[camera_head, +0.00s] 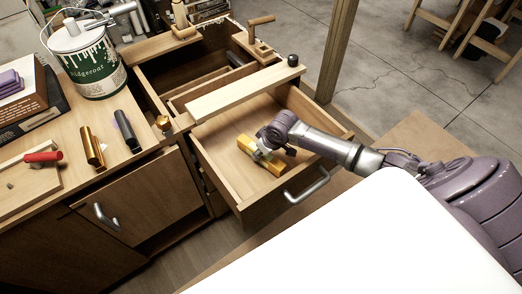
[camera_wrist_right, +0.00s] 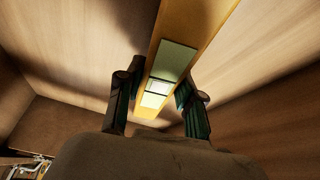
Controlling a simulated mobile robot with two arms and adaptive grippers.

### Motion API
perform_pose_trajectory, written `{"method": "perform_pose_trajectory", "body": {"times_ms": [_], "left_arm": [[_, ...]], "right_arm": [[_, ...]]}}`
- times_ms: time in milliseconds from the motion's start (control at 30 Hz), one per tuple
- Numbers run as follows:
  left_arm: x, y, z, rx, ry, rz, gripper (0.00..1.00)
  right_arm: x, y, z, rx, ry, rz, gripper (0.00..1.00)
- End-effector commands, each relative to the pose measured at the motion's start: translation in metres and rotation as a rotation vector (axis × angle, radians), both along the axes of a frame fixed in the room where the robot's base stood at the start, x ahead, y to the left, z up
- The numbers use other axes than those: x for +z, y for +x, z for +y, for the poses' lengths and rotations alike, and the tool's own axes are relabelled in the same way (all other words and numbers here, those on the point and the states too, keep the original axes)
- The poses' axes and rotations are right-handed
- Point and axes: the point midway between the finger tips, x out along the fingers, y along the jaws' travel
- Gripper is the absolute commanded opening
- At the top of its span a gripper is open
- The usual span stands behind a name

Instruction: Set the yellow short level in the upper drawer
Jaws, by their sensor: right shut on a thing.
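The yellow short level (camera_head: 262,154) is inside the open upper drawer (camera_head: 221,163), low down between its walls. I cannot tell whether it touches the drawer floor. My right gripper (camera_head: 268,150) reaches in from the right and is shut on the middle of the level. In the right wrist view the level (camera_wrist_right: 176,50) runs between the two fingers of the right gripper (camera_wrist_right: 158,95), with a pale vial window between them. My left gripper is not in view.
A wooden board (camera_head: 240,92) lies across the back of the drawer. The drawer handle (camera_head: 307,186) sticks out in front. The worktop at left holds a paint can (camera_head: 92,68), a red-handled tool (camera_head: 43,157) and cylinders. A wooden post (camera_head: 337,45) stands behind.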

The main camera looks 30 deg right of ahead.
Motion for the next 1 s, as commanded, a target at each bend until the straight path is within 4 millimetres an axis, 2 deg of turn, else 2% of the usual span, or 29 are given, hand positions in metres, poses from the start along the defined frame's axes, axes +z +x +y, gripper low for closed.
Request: {"method": "perform_pose_trajectory", "body": {"times_ms": [867, 900, 1000], "left_arm": [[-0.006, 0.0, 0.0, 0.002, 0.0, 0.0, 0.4], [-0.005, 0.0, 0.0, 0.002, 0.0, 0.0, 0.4], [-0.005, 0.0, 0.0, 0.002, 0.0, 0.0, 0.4]], "right_arm": [[-0.01, 0.0, 0.0, 0.0, 0.0, -0.001, 0.0], [-0.009, 0.0, 0.0, 0.0, 0.0, -0.001, 0.4], [-0.009, 0.0, 0.0, 0.0, 0.0, -0.001, 0.57]]}}
